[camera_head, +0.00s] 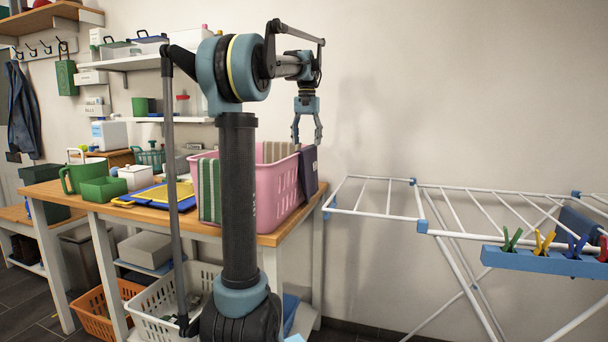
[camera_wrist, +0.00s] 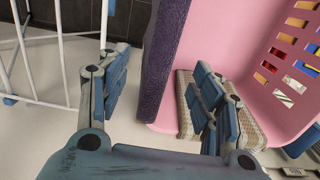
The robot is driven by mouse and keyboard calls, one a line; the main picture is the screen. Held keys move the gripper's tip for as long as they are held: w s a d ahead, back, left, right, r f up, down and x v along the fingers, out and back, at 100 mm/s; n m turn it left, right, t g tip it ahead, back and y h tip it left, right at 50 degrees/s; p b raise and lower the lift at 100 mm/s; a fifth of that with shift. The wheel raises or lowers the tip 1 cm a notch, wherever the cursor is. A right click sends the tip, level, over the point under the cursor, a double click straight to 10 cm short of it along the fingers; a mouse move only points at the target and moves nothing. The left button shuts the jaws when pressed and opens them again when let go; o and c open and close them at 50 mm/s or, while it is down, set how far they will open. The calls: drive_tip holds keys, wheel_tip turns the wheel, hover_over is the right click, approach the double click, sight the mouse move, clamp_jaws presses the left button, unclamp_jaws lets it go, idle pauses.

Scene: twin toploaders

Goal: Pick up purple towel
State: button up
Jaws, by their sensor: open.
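The purple towel (camera_head: 308,172) hangs over the right rim of the pink basket (camera_head: 275,192) on the wooden table. In the wrist view the towel (camera_wrist: 165,55) is a dark, narrow upright strip along the pink basket wall (camera_wrist: 225,40). My gripper (camera_head: 307,139) is open above the towel, fingers pointing down. In the wrist view my gripper (camera_wrist: 162,68) has one finger on each side of the towel, the right one on the basket's inner side. I cannot tell whether either finger touches it.
A green-striped cloth (camera_head: 209,190) hangs on the basket's left part, and a beige striped cloth (camera_head: 277,151) shows inside. A white drying rack (camera_head: 383,214) with a blue peg tray (camera_head: 540,262) stands right. Blank wall lies behind my gripper.

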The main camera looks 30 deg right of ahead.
sight(306, 159)
drive_tip(key=shift+f, duration=4)
drive_tip(key=c, duration=1.4)
